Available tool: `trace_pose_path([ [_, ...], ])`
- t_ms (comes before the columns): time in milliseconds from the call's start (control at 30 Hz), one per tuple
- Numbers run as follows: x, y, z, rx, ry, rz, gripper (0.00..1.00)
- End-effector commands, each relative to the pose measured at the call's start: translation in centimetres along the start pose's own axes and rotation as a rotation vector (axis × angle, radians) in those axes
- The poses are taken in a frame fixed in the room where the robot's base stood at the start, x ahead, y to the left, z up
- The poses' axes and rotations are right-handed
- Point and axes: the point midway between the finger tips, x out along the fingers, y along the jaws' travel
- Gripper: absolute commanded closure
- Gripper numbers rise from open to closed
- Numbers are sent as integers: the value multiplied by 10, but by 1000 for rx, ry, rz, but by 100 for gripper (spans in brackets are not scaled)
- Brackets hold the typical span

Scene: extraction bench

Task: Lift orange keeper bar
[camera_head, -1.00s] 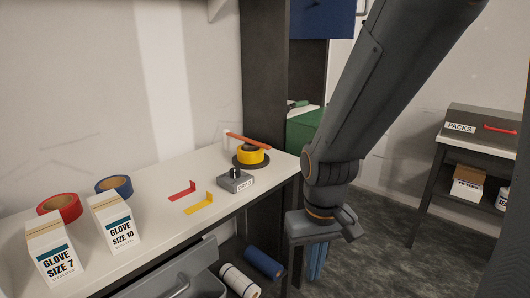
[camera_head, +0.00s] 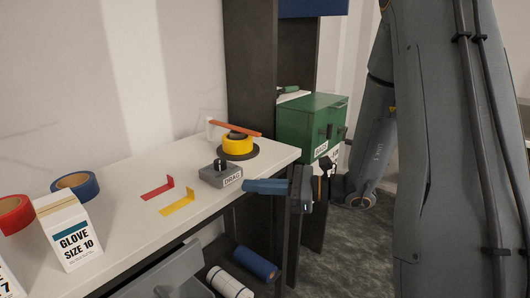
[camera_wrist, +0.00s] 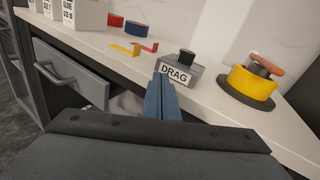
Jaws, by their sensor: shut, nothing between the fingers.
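The orange keeper bar (camera_head: 235,129) lies across the top of a yellow tape roll (camera_head: 237,145) on a dark round base, near the right end of the white bench. In the wrist view the bar (camera_wrist: 268,64) shows at the right, above the yellow roll (camera_wrist: 250,86). My gripper (camera_head: 248,187) is at the bench's front edge, in front of the grey box labelled DRAG (camera_head: 221,174). Its blue fingers (camera_wrist: 162,92) are together and empty, pointing toward the DRAG box. It is apart from the orange bar.
Red (camera_head: 158,189) and yellow (camera_head: 178,205) brackets lie on the bench (camera_head: 130,215). Glove boxes (camera_head: 67,235) and red and blue tape rolls stand at left. A drawer and rolls are below.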

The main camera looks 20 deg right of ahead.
Motion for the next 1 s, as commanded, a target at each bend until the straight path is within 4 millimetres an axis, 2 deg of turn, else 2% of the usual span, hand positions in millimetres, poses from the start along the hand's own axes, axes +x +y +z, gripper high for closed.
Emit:
trace_pose_path([
  [33,-10,-26,-6,32,-52,-93,100],
  [100,-25,-60,-6,61,-124,-215,100],
  [200,-50,-97,-8,81,-206,-357,100],
  [300,-69,-119,-10,89,-258,-449,100],
  [400,-77,-130,-10,90,-283,-491,100],
  [567,-66,-139,-5,88,-288,-499,100],
  [800,-30,-158,6,87,-288,-495,100],
  [1000,-6,-172,13,88,-287,-496,100],
])
